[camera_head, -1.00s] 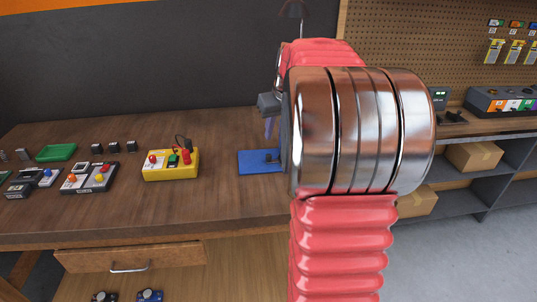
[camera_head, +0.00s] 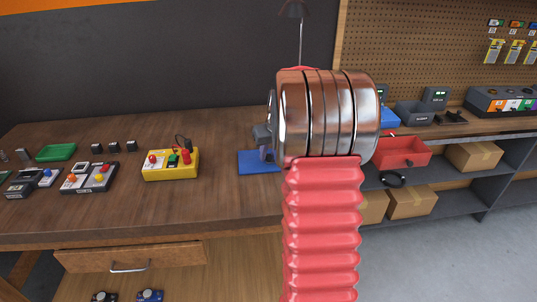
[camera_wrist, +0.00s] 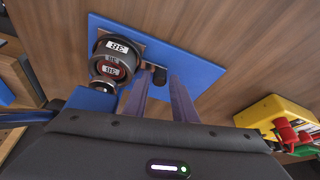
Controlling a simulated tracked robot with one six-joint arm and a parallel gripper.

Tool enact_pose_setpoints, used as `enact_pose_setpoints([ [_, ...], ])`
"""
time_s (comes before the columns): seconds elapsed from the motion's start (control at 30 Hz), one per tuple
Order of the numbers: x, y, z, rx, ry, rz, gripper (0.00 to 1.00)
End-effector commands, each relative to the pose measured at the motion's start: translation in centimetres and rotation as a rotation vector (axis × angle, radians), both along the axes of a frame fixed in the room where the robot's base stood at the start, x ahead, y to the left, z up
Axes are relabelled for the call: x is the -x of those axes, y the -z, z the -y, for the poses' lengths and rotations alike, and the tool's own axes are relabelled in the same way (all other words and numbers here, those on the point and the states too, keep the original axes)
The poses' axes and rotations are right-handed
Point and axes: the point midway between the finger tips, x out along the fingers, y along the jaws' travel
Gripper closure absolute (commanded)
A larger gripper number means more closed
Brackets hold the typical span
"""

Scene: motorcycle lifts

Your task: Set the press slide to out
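The press is a blue base plate (camera_head: 255,163) on the wooden bench, partly hidden by my arm in the head view. In the wrist view the blue plate (camera_wrist: 190,50) carries a dark round part (camera_wrist: 116,62) with white labels, too small to read surely. Contact cannot be told. In the head view my gripper (camera_head: 264,150) is mostly hidden behind my wrist.
A yellow box (camera_head: 171,164) with red and green parts stands left of the plate; it also shows in the wrist view (camera_wrist: 280,118). A red bin (camera_head: 403,152) and cardboard boxes (camera_head: 411,202) are on the right shelves. Bench between yellow box and plate is clear.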

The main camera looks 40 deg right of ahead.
Motion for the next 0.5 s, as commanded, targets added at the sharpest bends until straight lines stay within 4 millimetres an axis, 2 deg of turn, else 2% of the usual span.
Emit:
enact_pose_setpoints([
  [0.3,-0.05,0.18,0.05,0.000,0.000,0.000,0.76],
  [0.5,-0.03,0.16,0.06,0.000,0.000,0.000,0.90],
])
